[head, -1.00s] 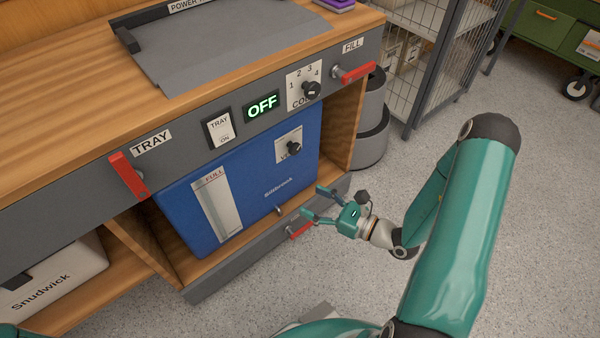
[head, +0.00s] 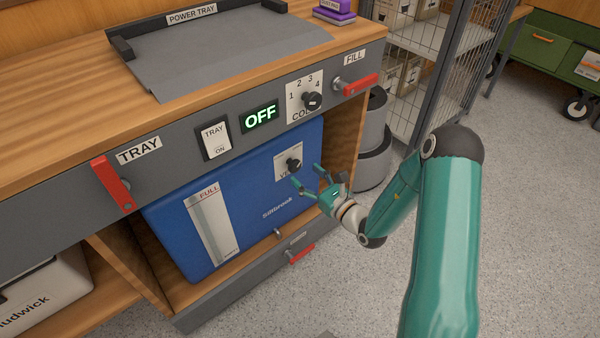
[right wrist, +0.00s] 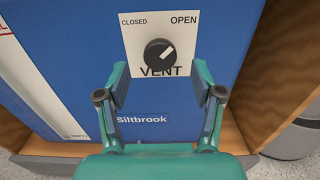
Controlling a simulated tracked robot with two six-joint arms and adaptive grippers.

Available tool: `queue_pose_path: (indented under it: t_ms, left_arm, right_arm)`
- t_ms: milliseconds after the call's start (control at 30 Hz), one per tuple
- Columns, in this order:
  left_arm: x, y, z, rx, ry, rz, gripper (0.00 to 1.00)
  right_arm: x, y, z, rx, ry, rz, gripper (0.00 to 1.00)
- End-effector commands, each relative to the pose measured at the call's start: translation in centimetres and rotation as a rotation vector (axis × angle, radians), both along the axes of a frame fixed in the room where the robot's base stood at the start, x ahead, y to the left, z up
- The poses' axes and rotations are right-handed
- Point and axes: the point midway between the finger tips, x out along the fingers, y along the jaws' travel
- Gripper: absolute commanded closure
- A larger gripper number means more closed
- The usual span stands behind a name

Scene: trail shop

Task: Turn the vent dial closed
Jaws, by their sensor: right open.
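The vent dial (right wrist: 160,55) is a round black knob on a white plate on the blue Siltbrook box (head: 255,190). In the right wrist view its pale mark points up and right, toward the word OPEN; CLOSED is printed at upper left. The dial also shows in the head view (head: 293,164). My right gripper (right wrist: 160,85) is open and empty, its fingers apart just below the dial on either side. In the head view the right gripper (head: 307,178) is close to the dial, at its lower right. My left gripper is not in view.
Above the box, the grey panel carries a red TRAY handle (head: 112,182), a TRAY switch (head: 216,138), a lit OFF display (head: 261,116), a numbered knob (head: 312,101) and a red FILL handle (head: 356,84). A wooden side wall (head: 345,130) stands right of the box.

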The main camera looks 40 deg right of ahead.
Motion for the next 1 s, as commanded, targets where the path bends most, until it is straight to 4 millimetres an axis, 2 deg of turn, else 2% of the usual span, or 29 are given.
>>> queue_pose_path:
  t_ms: [100,233,633,900,967,1000]
  left_arm:
    - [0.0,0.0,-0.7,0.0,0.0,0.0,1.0]
    - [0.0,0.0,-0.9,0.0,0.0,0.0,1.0]
    - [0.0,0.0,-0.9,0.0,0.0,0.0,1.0]
    - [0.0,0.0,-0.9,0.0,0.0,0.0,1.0]
    - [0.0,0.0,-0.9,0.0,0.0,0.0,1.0]
    - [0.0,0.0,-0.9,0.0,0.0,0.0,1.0]
  right_arm:
    - [1.9,0.2,-0.1,-0.002,-0.002,0.002,0.33]
    - [3.0,0.1,-0.1,0.0,0.0,-0.001,0.33]
    - [3.6,0.2,0.0,0.001,0.001,-0.001,0.35]
    - [3.6,0.2,0.0,0.001,0.001,-0.001,0.8]
    - [3.6,0.2,0.0,0.001,0.001,-0.001,0.9]
    - [3.6,0.2,0.0,0.001,0.001,-0.001,0.92]
